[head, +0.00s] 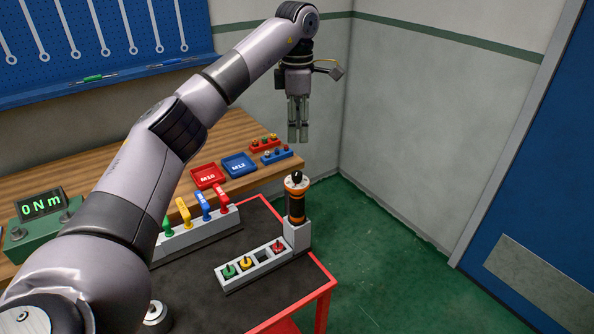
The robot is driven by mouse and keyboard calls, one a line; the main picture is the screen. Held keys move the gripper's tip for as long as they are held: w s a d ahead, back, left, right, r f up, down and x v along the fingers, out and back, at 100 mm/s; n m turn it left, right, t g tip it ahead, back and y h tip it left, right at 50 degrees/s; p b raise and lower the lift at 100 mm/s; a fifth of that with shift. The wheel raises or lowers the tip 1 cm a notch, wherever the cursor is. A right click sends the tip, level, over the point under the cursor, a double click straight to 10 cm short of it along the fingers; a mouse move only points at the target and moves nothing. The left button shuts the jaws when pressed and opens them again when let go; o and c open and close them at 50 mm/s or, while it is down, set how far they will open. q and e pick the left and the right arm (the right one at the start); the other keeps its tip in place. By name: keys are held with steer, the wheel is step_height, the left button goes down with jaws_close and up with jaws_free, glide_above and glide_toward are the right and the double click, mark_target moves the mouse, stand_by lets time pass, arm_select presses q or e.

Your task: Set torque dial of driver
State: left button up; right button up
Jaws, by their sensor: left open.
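The driver (297,203) stands upright in a grey holder (296,235) at the right end of the cart. It has a black and orange body and a light top with a black knob, which looks like the torque dial (297,177). The dial's marks are too small to read. My left gripper (298,134) points down, above and behind the driver in the picture, apart from it. Its fingers look close together with a narrow gap, and nothing shows between them. My right gripper is not in view.
A grey rack (255,265) with green, yellow and red pieces stands on the red-edged cart (290,308). Colored handles (203,206) stand in another rack. The wooden bench holds red (208,176) and blue (239,165) trays and a display (42,206) reading 0 Nm.

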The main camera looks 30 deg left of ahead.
mark_target(297, 173)
arm_select(q)
step_height(297, 173, down, 11)
steer(key=p, duration=0.2)
steer(key=shift+s+f+p, duration=0.1)
steer(key=shift+p, duration=0.3)
steer(key=shift+f, duration=0.55)
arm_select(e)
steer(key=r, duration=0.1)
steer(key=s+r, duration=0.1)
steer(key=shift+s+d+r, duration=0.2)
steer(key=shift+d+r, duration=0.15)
arm_select(q)
steer(key=shift+c, duration=0.5)
steer(key=c, duration=0.5)
jaws_close()
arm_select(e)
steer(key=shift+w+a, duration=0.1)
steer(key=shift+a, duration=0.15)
